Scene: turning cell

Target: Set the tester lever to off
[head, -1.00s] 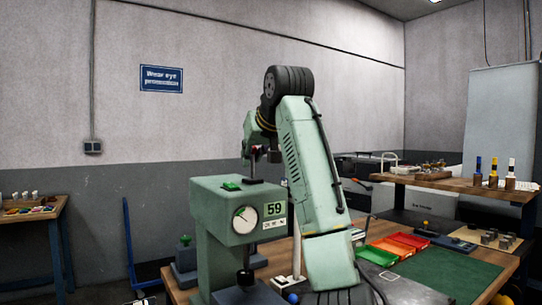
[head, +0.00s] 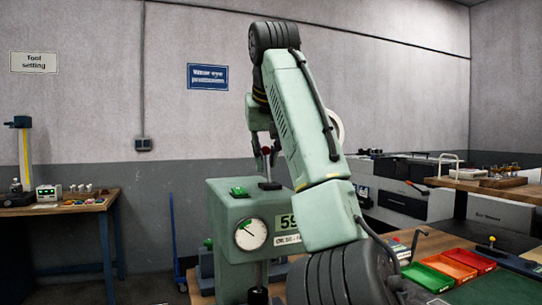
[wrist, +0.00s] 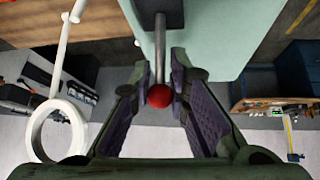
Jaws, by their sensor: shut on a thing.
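The tester is a pale green machine (head: 232,222) with a dial (head: 251,234), a "59" plate and a small label too blurred to read well. Its lever is a thin metal rod (head: 270,183) standing up from the top, with a red ball knob (head: 266,151). In the wrist view the rod (wrist: 160,40) runs between my fingers and the red knob (wrist: 160,95) sits between the pads. In the head view my arm comes over the tester from the right and partly hides the gripper.
A white ring on a stalk (wrist: 36,134) stands close beside my gripper, partly behind my arm in the head view. A green button (head: 238,191) is on the tester's top. Red and orange bins (head: 460,257) lie right. A side table (head: 62,208) stands at left.

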